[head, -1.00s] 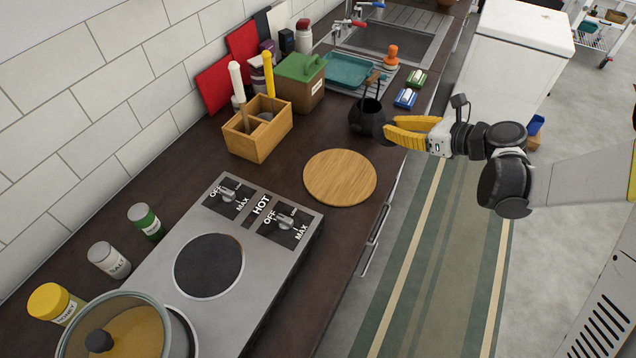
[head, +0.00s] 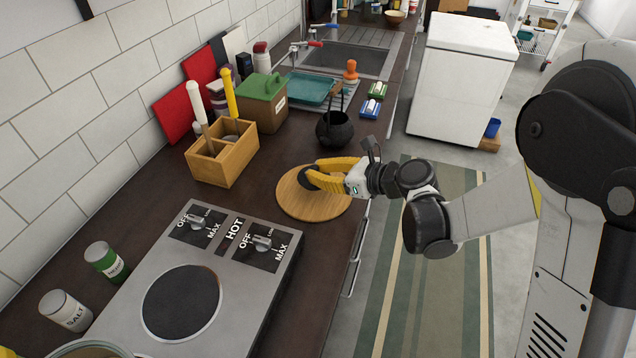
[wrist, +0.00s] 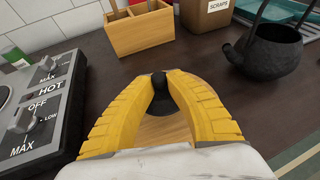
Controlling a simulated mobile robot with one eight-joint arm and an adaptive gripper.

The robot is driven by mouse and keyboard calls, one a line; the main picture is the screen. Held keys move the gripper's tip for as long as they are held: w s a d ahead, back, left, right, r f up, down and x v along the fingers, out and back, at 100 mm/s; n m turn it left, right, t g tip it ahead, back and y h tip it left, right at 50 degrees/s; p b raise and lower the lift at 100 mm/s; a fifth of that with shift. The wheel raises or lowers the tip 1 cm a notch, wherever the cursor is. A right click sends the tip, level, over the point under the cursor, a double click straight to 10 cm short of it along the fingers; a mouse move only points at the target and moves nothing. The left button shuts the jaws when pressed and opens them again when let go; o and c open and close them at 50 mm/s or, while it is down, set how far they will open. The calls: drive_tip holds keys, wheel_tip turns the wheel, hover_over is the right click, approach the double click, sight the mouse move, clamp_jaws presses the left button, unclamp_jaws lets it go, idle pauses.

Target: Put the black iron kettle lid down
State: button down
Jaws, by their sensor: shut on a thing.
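The black iron kettle lid (head: 309,178) is held in my gripper (head: 318,170) over the round wooden board (head: 317,208). In the wrist view my yellow fingers close on the lid's dark knob (wrist: 159,82), and part of the lid's disc (wrist: 181,101) shows between and beside them. Whether the lid touches the board cannot be told. The black iron kettle (head: 335,130) stands open on the counter behind the board, with its handle upright. It also shows at the right of the wrist view (wrist: 268,52).
A stove (head: 204,280) with knobs lies left of the board. A wooden utensil box (head: 222,160) and a green-lidded scrap box (head: 263,103) stand behind. Blue (head: 371,109) and green (head: 379,90) items sit near the counter's right edge. The dark counter (head: 262,180) has bare room left of the board.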

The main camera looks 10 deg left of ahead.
wheel_tip(320, 180, down, 3)
drive_tip(key=shift+f+b, duration=0.1)
drive_tip(key=shift+b, duration=0.6)
drive_tip(key=shift+r, duration=0.2)
drive_tip(key=shift+f, duration=0.15)
drive_tip(key=c, duration=1.4)
unclamp_jaws()
drive_tip(key=shift+c, duration=0.2)
